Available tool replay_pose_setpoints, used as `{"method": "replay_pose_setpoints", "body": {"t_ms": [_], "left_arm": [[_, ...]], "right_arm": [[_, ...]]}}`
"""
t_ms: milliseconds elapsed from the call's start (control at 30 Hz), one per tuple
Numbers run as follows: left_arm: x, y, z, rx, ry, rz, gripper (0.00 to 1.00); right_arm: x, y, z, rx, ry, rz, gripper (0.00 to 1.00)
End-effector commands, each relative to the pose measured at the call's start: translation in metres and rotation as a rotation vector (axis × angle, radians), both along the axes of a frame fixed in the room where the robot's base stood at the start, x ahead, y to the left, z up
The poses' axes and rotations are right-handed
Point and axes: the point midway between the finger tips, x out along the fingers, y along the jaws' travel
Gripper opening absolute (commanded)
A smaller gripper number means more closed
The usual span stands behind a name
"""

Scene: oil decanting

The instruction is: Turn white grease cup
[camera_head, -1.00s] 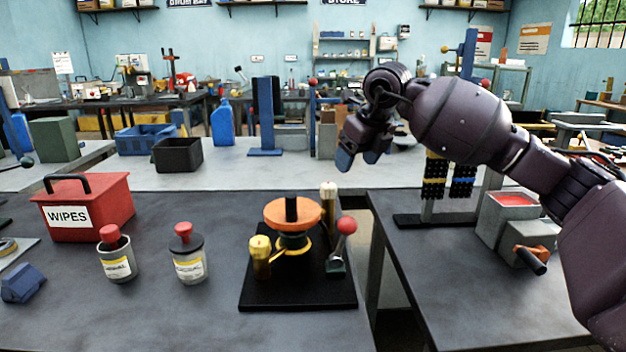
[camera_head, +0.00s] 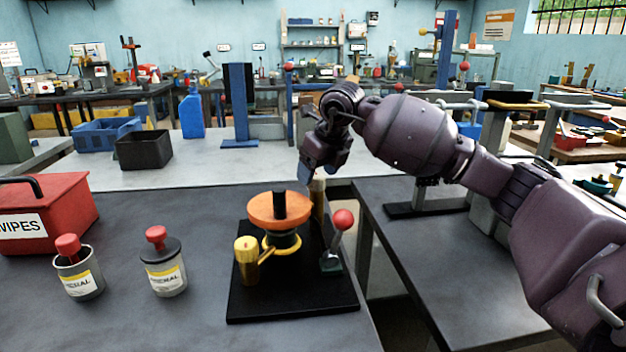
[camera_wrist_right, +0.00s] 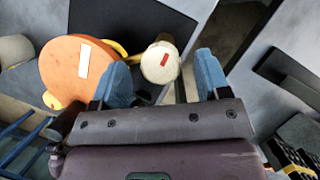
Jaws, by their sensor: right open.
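The white grease cup (camera_head: 318,200) stands at the back right of the black base plate (camera_head: 285,300), partly hidden behind the orange disc and my gripper. In the right wrist view its round cream cap (camera_wrist_right: 160,62) with a red mark shows between the two blue fingertips. My right gripper (camera_head: 306,172) is open, with its fingers pointing down, just above and beside the cup in the head view. The fingers (camera_wrist_right: 163,74) are apart from the cap, with a gap on each side. I cannot tell how far above it they are. My left gripper is not in view.
The orange disc (camera_head: 262,209) with a black post is close to my right gripper's finger. A yellow cup (camera_head: 246,262) and a red-knobbed lever (camera_head: 343,222) stand on the same plate. Two red-topped tins (camera_head: 163,270) and a red wipes box (camera_head: 60,215) are left.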

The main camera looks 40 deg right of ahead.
Motion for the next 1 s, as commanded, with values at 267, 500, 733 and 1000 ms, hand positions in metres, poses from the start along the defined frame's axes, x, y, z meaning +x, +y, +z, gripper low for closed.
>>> {"method": "replay_pose_setpoints", "body": {"t_ms": [267, 500, 733, 1000], "left_arm": [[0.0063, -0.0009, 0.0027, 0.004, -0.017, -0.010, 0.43], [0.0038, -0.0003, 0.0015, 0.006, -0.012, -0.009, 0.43], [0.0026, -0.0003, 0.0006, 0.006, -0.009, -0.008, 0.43], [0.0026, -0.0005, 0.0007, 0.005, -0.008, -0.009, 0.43]], "right_arm": [[0.0073, 0.0002, -0.0177, -0.001, 0.000, 0.000, 0.69], [0.0075, 0.0002, -0.0174, -0.001, -0.002, 0.000, 0.69], [0.0074, 0.0002, -0.0175, -0.001, -0.001, 0.000, 0.40], [0.0073, 0.0003, -0.0172, 0.000, -0.001, -0.004, 0.20]]}}
